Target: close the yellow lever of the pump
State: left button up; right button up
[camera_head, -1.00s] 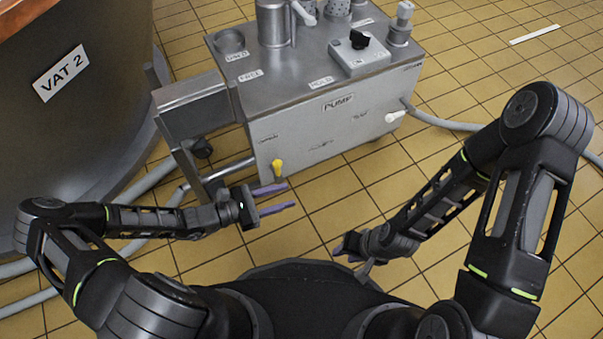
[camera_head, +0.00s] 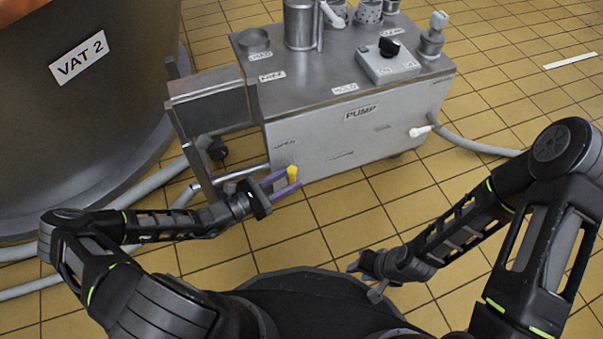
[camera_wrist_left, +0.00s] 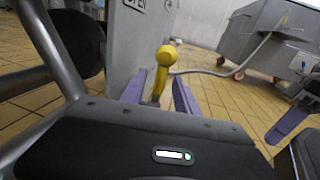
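The pump is a grey metal box (camera_head: 345,133) with a PUMP label. Its yellow lever (camera_head: 292,174) sits low on the front face, near the left corner. The lever also shows in the left wrist view (camera_wrist_left: 165,68), with a round knob at its upper end. My left gripper (camera_head: 284,183) is open, with its purple fingers on either side of the lever; I cannot tell whether they touch it. The left wrist view shows the fingers (camera_wrist_left: 158,92) spread around the lever. My right gripper (camera_head: 365,272) is low at the centre right, away from the pump; its opening is unclear.
A white lever (camera_head: 420,131) and a grey hose (camera_head: 478,147) are at the pump's right side. The VAT 2 vat (camera_head: 85,130) stands at the left, with hoses (camera_head: 150,186) on the floor beside it. Tiled floor (camera_head: 335,225) before the pump is clear.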

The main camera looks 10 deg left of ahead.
pick_arm(q)
jog(key=shift+b+x, duration=0.5)
jog(key=shift+x, duration=1.75)
jog(key=shift+c, duration=0.4)
grip_shut()
